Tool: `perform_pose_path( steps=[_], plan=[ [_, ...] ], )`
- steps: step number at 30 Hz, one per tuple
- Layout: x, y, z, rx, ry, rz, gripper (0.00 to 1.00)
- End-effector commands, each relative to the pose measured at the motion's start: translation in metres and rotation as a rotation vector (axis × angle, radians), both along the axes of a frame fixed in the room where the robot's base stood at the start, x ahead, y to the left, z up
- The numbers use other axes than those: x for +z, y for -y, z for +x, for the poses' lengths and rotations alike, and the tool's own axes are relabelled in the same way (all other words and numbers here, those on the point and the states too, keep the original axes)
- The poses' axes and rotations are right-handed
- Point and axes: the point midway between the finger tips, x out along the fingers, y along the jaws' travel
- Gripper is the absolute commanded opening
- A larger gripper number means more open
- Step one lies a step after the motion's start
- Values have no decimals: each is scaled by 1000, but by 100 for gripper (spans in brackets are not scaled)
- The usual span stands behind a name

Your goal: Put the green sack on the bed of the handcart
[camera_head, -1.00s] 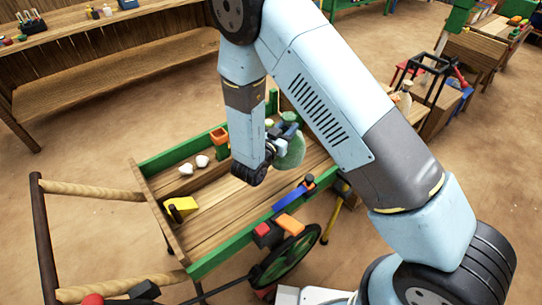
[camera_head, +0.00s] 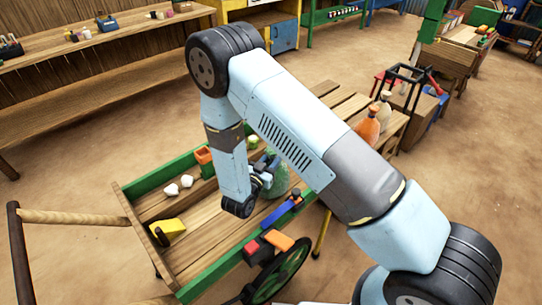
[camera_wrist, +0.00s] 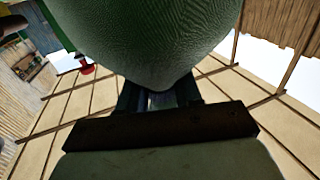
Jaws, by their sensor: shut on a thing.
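The green sack (camera_head: 279,178) hangs in my gripper (camera_head: 264,172), which is shut on it. In the wrist view the sack (camera_wrist: 180,40) fills the top middle, its rounded end close to the jaws. The handcart (camera_head: 222,262) has a plank bed (camera_head: 205,236) with green side boards. The sack appears over or just above the far right part of the bed. My arm hides part of this area, and I cannot tell if the sack touches the planks.
On the cart lie a yellow block (camera_head: 170,229), white lumps (camera_head: 186,181), an orange pot (camera_head: 204,155) and a blue tool (camera_head: 281,209) on the near side board. Red (camera_head: 251,246) and orange (camera_head: 279,240) blocks sit outside it. The middle planks are clear.

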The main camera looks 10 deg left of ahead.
Motion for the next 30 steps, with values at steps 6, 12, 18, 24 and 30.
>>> perform_pose_path(
  steps=[6, 12, 18, 24, 30],
  plan=[
    [-10, 0, 1, 0, 6, 1, 0],
    [-10, 0, 0, 0, 6, 1, 0],
    [-13, 0, 0, 1, 0, 1, 42],
    [-13, -1, -1, 2, 0, 1, 60],
    [-13, -2, -1, 2, 0, 1, 60]
  ],
)
